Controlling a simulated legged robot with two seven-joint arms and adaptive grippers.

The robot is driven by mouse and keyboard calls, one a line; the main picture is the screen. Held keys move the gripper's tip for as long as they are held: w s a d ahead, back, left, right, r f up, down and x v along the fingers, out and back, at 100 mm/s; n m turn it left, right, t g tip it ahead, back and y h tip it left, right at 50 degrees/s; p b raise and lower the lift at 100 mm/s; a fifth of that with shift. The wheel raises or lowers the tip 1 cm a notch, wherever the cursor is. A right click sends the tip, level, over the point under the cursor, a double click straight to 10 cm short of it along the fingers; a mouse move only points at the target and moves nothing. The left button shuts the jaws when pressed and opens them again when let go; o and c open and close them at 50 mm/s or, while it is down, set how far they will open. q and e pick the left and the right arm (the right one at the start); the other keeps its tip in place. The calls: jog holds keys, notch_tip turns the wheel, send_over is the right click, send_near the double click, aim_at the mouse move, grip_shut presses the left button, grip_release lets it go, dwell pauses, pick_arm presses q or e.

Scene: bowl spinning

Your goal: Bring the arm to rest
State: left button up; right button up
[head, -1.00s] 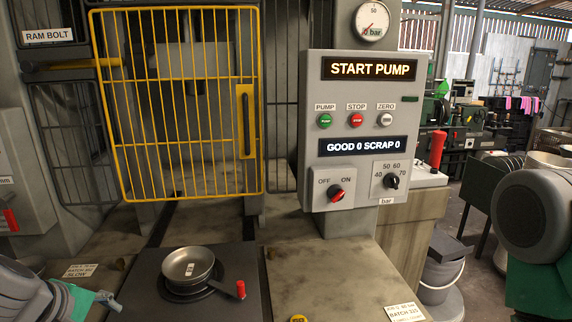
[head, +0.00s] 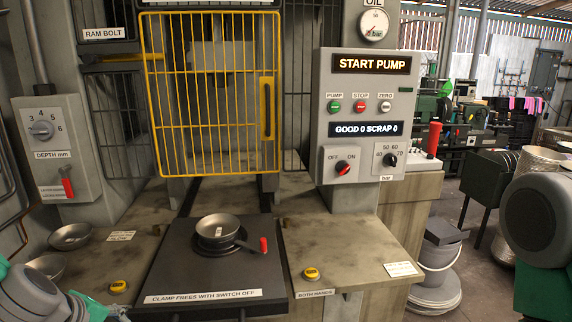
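My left arm comes in at the bottom left corner. Teal parts at its end, likely my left gripper (head: 92,307), are cut off by the lower edge, and I cannot tell whether it is open or shut. It is apart from the bowl. My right gripper is not in view. A metal bowl (head: 218,226) sits on a round dark chuck on the black sliding plate (head: 180,268). A red-tipped clamp lever (head: 264,245) is beside it. The control panel (head: 367,120) reads START PUMP and GOOD 0 SCRAP 0. Its red switch (head: 343,168) points towards ON.
A yellow barred guard (head: 210,170) stands behind the plate. Two bowls lie at left, one (head: 70,236) on the bench. Yellow buttons (head: 118,286) and (head: 311,273) flank the plate. A depth dial box (head: 55,150) stands left. The right bench top (head: 345,245) is mostly clear.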

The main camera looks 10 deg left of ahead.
pick_arm(q)
jog(key=s+d+f+m+g+b, duration=0.2)
jog(key=s+f+m+b, duration=0.2)
jog(key=f, duration=0.7)
jog(key=s+d+f+m+g+b, duration=0.1)
jog(key=s+f+m+b, duration=0.3)
jog(key=f, duration=0.7)
jog(key=s+d+f+m+g+b, duration=0.2)
jog(key=s+f+m, duration=0.5)
jog(key=s+f, duration=0.4)
jog(key=shift+d+g+b, duration=0.3)
jog(key=shift+d+b, duration=0.6)
jog(key=shift+w, duration=0.15)
